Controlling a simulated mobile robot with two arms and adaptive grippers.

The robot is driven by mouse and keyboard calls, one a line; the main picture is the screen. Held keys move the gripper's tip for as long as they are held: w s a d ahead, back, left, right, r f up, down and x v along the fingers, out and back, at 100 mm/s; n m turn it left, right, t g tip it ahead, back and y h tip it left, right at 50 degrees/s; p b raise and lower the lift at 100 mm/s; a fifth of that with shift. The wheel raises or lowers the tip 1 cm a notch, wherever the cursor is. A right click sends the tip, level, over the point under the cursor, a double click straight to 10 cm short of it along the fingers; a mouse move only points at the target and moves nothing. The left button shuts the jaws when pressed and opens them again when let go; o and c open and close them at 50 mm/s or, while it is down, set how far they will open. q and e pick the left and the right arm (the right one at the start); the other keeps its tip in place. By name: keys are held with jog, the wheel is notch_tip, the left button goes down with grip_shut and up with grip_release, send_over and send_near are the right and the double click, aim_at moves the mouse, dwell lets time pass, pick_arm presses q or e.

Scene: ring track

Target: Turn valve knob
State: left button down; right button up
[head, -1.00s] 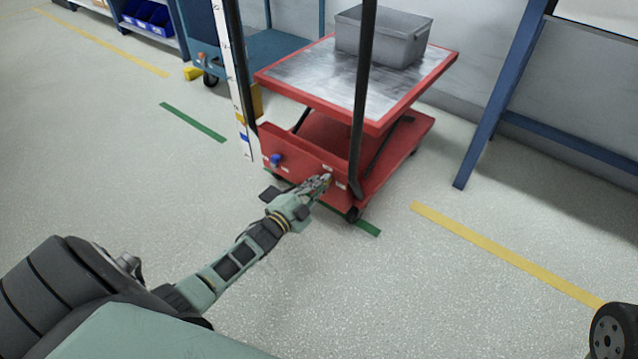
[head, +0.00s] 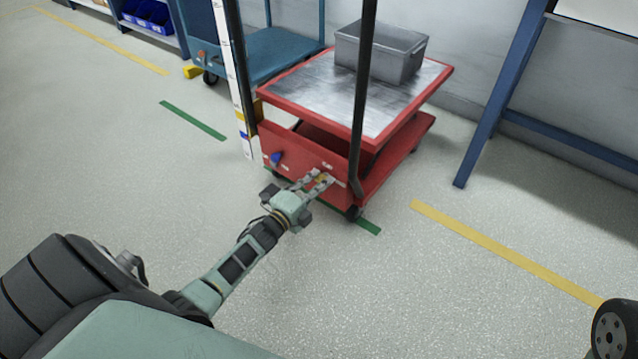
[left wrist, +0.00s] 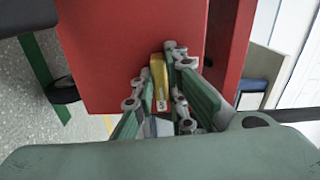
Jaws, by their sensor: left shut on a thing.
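The yellow valve knob (left wrist: 158,78), a narrow lever, is on the red front panel of the lift cart (head: 405,165). In the left wrist view it stands between the fingers of my left gripper (left wrist: 154,88). In the head view my left gripper (head: 319,180) is at the right part of the cart's front panel, shut on this knob, which the fingers mostly hide. A blue knob (head: 277,158) sits farther left on the same panel, apart from my gripper. My right gripper is out of view.
The cart's metal platform (head: 315,95) carries a grey bin (head: 378,52). Black uprights of the cart handle (head: 362,100) rise near my gripper. A blue trolley (head: 275,50) stands behind left, a blue frame (head: 500,95) at right. The floor left is clear.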

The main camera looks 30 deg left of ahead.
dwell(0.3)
pick_arm(q)
jog(key=c, duration=1.8)
grip_release()
jog(key=shift+o, duration=0.2)
jog(key=s, duration=1.2)
jog(key=shift+a, duration=0.45)
